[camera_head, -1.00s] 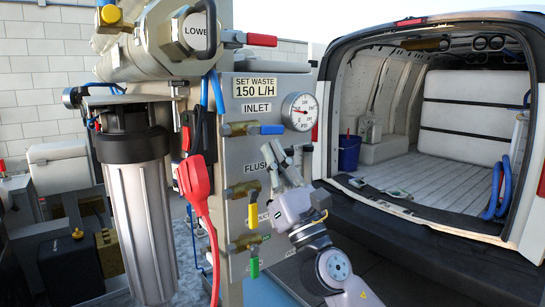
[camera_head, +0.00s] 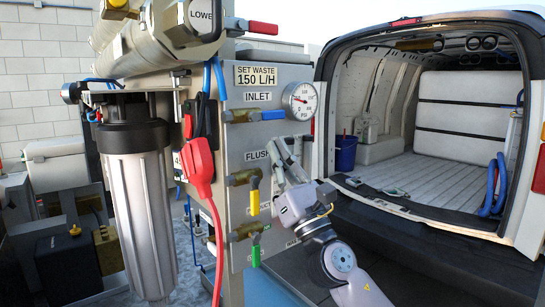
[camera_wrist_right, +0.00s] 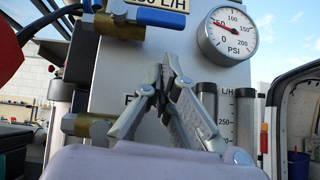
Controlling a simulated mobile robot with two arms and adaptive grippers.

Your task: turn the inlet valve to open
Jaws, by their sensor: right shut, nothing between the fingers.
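The inlet valve is a brass body (camera_head: 240,116) with a blue lever handle (camera_head: 272,114) on the grey panel, below the INLET label (camera_head: 257,96). The lever lies level and points right. In the right wrist view the blue handle (camera_wrist_right: 165,17) crosses the top, with the brass body (camera_wrist_right: 118,27) to its left. My right gripper (camera_head: 278,143) is shut and empty in front of the panel, just below the blue lever and apart from it. Its fingertips (camera_wrist_right: 168,70) meet below the handle in the right wrist view. My left gripper is not in view.
A pressure gauge (camera_head: 300,101) sits right of the lever. Two lower valves have yellow (camera_head: 254,202) and green (camera_head: 256,256) handles. A red clamp (camera_head: 197,165) and a filter housing (camera_head: 138,200) stand left. The open van (camera_head: 430,150) is at right.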

